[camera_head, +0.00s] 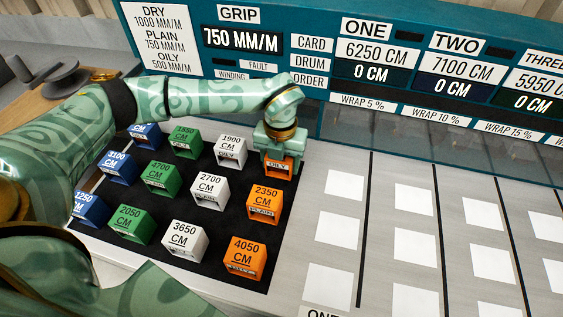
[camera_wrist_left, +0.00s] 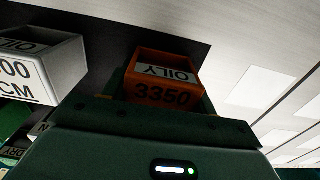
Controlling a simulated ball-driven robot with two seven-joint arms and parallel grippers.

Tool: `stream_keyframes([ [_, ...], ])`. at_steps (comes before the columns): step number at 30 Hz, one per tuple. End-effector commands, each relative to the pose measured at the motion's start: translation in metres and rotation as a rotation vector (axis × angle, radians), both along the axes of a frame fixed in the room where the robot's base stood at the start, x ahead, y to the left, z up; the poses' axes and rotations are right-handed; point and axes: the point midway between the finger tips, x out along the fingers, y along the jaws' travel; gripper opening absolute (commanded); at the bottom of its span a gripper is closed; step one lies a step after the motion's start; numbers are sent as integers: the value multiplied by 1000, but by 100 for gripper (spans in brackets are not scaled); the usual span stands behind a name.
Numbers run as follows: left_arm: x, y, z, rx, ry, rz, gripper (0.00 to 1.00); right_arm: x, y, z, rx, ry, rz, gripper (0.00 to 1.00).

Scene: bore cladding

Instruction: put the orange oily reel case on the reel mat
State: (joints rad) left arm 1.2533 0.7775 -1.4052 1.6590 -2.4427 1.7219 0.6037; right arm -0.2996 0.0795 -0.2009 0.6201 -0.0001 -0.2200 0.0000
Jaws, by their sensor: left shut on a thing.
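The orange case labelled OILY (camera_head: 280,167) is at the far right corner of the black mat. My left gripper (camera_head: 281,150) comes down over it from above and is shut on it, hiding its top. In the left wrist view the orange case (camera_wrist_left: 163,78) shows OILY and 3350 just beyond the gripper body. I cannot tell whether its base touches the surface. The black mat (camera_head: 206,228) carries rows of blue, green, white and orange cases. No mat is labelled as the reel mat. My right gripper is not in view.
A white OILY case (camera_head: 230,152) stands close left of the gripper, and an orange PLAIN case (camera_head: 264,204) stands nearer. A pale board (camera_head: 388,210) with white squares and black dividing lines is free at right. A teal display panel (camera_head: 330,50) rises behind.

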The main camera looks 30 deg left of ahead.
Motion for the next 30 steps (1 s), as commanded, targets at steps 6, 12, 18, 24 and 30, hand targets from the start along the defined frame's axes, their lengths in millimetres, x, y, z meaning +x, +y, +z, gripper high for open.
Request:
stream_keyframes([
  [6, 0, 0, 1, 0, -1, 0, 26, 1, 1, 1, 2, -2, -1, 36],
  [12, 0, 0, -1, 1, 0, 0, 80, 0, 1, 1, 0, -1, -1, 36],
  [18, 0, 0, -1, 1, -1, 0, 80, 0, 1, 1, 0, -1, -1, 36],
  [24, 0, 0, 19, 0, -5, 0, 80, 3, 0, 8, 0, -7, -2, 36],
  [30, 1, 0, 68, 0, -9, 0, 80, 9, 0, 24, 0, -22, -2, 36],
])
